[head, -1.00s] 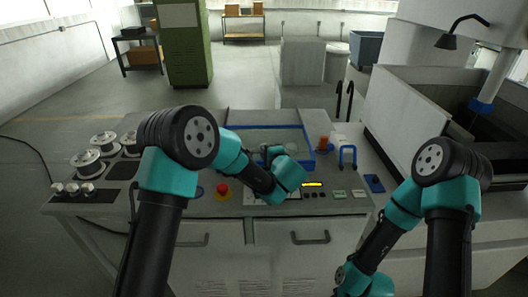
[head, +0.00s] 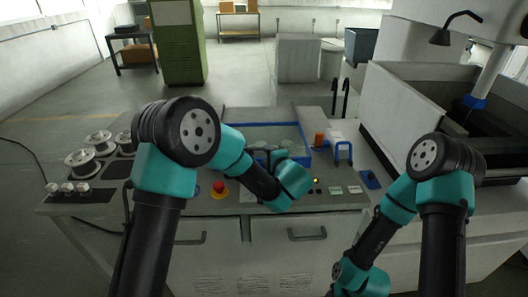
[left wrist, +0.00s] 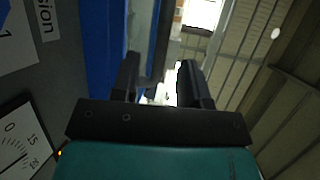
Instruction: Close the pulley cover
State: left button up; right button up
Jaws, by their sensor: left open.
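The pulley cover looks like the blue-framed clear panel (head: 303,136) in the middle of the machine top in the head view. I cannot tell its exact opening angle. My left gripper (head: 270,154) is in front of this frame, partly hidden by its own wrist. In the left wrist view the left gripper (left wrist: 160,88) has its two dark fingers apart. A blue edge and a clear pane (left wrist: 145,35) show beyond and between the fingers; contact cannot be told. My right arm is folded low at the right, and its gripper is out of view.
A red emergency button (head: 219,188) sits left of my left wrist. An orange part (head: 319,139) and a blue bracket (head: 344,152) stand right of the frame. Wire spools (head: 82,161) are at the far left. A large grey tank (head: 400,100) rises at the right.

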pick_arm(q)
jog(key=v, duration=1.2)
jog(key=shift+s, duration=0.1)
